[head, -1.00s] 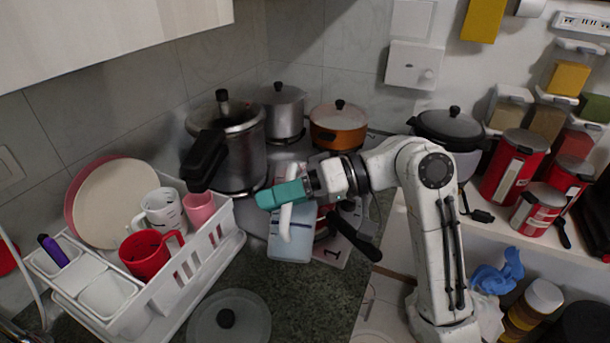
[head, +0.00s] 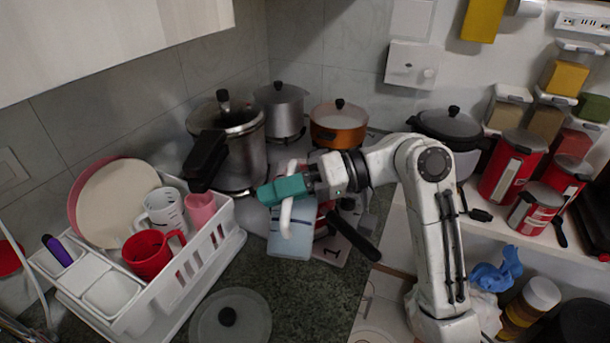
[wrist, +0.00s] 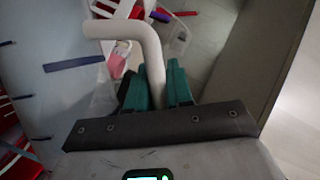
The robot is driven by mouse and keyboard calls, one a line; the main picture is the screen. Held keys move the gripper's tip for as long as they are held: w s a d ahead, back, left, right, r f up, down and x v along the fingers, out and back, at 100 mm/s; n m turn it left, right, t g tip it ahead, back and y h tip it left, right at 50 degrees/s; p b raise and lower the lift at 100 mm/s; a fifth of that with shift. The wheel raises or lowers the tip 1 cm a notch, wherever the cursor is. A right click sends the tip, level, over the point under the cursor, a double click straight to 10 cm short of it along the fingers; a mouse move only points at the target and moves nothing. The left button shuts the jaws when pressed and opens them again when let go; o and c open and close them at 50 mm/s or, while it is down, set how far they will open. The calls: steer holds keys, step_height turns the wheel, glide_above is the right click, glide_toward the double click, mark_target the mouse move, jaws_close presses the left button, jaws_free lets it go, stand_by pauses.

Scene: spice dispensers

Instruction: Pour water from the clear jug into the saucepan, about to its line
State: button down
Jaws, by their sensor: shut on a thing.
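My gripper (head: 268,195), with teal fingers, is shut on the white handle of the clear jug (head: 290,243). The jug hangs near upright over the counter beside the stove, and bluish water shows in its lower part. In the wrist view the fingers (wrist: 158,88) close around the white handle (wrist: 152,50), with the jug's pale wall (wrist: 65,95) on the left. The saucepan is mostly hidden behind the jug and gripper. Its black handle (head: 353,237) points toward the lower right, and a bit of red side (head: 322,217) shows. Its inside and line are not visible.
A white dish rack (head: 180,270) with a red mug (head: 146,262) and a white measuring cup stands left. A pressure cooker (head: 236,150) and an orange pot (head: 338,130) are behind. A glass lid (head: 228,320) lies in front. Dark counter is free below the jug.

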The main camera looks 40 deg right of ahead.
steer(key=shift+w+d+r+m+y+p, duration=0.15)
steer(key=shift+d+r+m+p, duration=0.15)
steer(key=shift+r+p, duration=0.25)
steer(key=shift+w+d+r+m+y+p, duration=0.2)
steer(key=shift+r+m+p, duration=0.15)
steer(key=shift+p, duration=0.2)
stand_by(2.1)
